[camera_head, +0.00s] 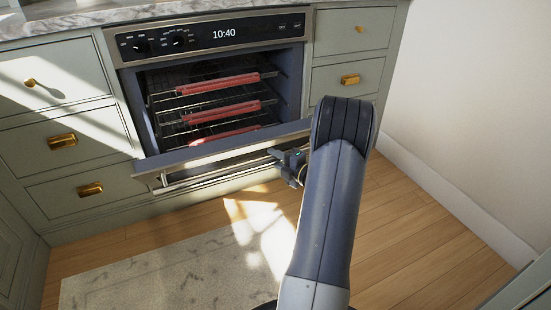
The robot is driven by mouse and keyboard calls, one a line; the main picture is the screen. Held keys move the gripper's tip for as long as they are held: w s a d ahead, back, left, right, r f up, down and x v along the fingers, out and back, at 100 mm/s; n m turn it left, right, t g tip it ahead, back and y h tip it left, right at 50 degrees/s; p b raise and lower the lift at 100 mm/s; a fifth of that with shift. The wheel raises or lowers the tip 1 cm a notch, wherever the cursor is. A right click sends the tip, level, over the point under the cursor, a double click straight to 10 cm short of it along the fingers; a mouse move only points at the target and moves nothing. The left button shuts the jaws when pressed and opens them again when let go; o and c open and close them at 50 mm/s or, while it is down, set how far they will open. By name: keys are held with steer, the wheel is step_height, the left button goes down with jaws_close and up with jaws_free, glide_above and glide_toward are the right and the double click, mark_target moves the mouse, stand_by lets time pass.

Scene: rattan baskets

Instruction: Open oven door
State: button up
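The oven (212,35) is built into the cabinets at the upper middle, with a black control panel that reads 10:40. Its door (225,147) is hinged at the bottom and swung far down, so the cavity shows. Its handle (205,176) runs along the door's outer edge, low over the floor. My gripper (284,158) is at the right end of the door, close to the handle. My arm partly hides it, and I cannot tell whether its fingers touch the handle or are closed.
Racks with red-edged fronts (222,84) sit inside the oven. Drawers with brass knobs and pulls (62,141) flank it. A white wall (470,120) stands at the right. A pale rug (160,275) lies on the open wooden floor (400,220).

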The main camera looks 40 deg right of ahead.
steer(key=o, duration=0.4)
steer(key=shift+c, duration=0.2)
steer(key=shift+s+d+r, duration=0.1)
steer(key=shift+r, duration=0.05)
steer(key=shift+s+r, duration=0.1)
steer(key=shift+s, duration=0.25)
steer(key=s+d+p, duration=0.1)
steer(key=s+p, duration=0.2)
steer(key=s, duration=0.7)
steer(key=s+d+f+b, duration=0.2)
steer(key=s+f+b, duration=0.1)
steer(key=s+f, duration=0.5)
steer(key=shift+s+d+f, duration=0.15)
steer(key=shift+s, duration=0.4)
stand_by(0.5)
